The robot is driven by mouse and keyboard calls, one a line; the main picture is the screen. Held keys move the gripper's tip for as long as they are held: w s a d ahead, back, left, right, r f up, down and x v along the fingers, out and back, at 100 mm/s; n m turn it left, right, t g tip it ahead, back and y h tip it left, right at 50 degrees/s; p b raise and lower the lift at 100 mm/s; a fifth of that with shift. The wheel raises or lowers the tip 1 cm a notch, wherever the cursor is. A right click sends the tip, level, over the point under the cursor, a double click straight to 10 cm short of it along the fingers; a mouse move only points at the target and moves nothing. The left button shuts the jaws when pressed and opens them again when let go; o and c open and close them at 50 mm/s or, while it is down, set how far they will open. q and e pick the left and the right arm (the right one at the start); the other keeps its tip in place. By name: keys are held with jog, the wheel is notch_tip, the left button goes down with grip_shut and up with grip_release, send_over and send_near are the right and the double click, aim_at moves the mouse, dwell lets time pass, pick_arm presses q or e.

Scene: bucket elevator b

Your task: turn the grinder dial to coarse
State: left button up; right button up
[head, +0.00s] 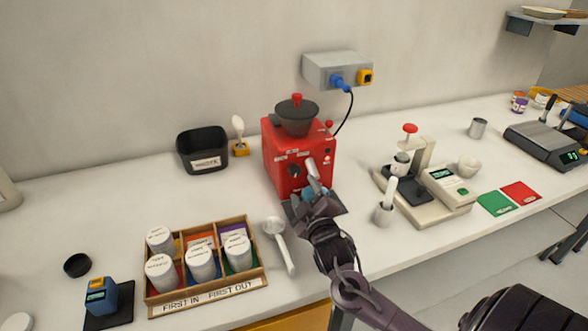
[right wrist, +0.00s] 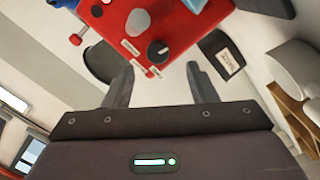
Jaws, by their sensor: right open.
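The red grinder (head: 283,150) stands against the wall, with a dark hopper (head: 297,117) on top. Its black dial (head: 294,171) is on the front face, with small white labels around it that I cannot read. In the right wrist view the dial (right wrist: 157,51) shows just beyond the fingertips, between their lines, apparently untouched. I cannot make out its exact setting. My right gripper (head: 312,180) is in front of the grinder's lower right front and hides part of it. Its two fingers are apart and empty in the wrist view (right wrist: 161,70). My left gripper is not in view.
A wooden box (head: 208,297) of white-lidded canisters and a white scoop (head: 279,245) lie at the front left. A black bin (head: 202,150) stands behind.

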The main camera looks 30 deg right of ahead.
aim_at(296, 173)
jog(key=w, duration=0.2)
jog(key=w+d+r+p, duration=0.1)
jog(key=shift+w, duration=0.1)
jog(key=shift+w+d+f, duration=0.15)
jog(key=shift+w+d, duration=0.05)
jog(key=shift+w, duration=0.35)
jog(key=shift+w+d+f, duration=0.15)
jog(key=shift+w, duration=0.4)
jog(key=shift+w+d, duration=0.1)
jog(key=shift+w, duration=0.25)
jog(key=c, duration=1)
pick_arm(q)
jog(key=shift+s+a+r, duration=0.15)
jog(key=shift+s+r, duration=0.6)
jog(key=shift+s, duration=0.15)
